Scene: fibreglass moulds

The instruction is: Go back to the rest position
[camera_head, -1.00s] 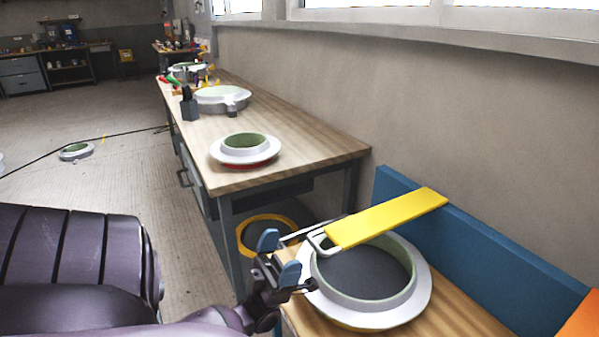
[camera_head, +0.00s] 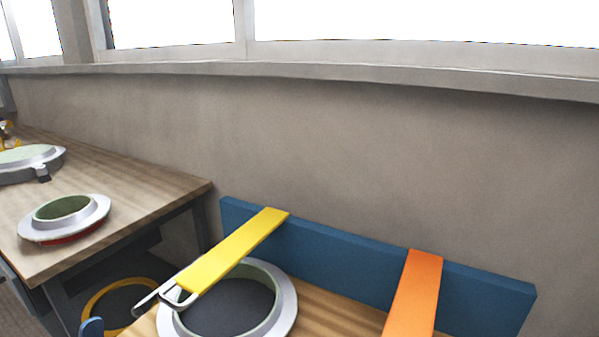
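Of my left gripper (camera_head: 92,326) only one blue fingertip shows, at the bottom edge left of centre. Its other finger and its arm are out of the picture, so its opening is hidden. The fingertip shows to the left of the near round mould (camera_head: 287,305), a white-rimmed ring with a dark inside on a wooden top. My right gripper is not in view.
A yellow bar (camera_head: 235,250) with a metal loop reaches over the mould from a blue board (camera_head: 340,262). An orange bar (camera_head: 415,295) crosses the board farther right. Another mould (camera_head: 90,215) sits on the wooden bench (camera_head: 150,192) at left. A wall closes the back.

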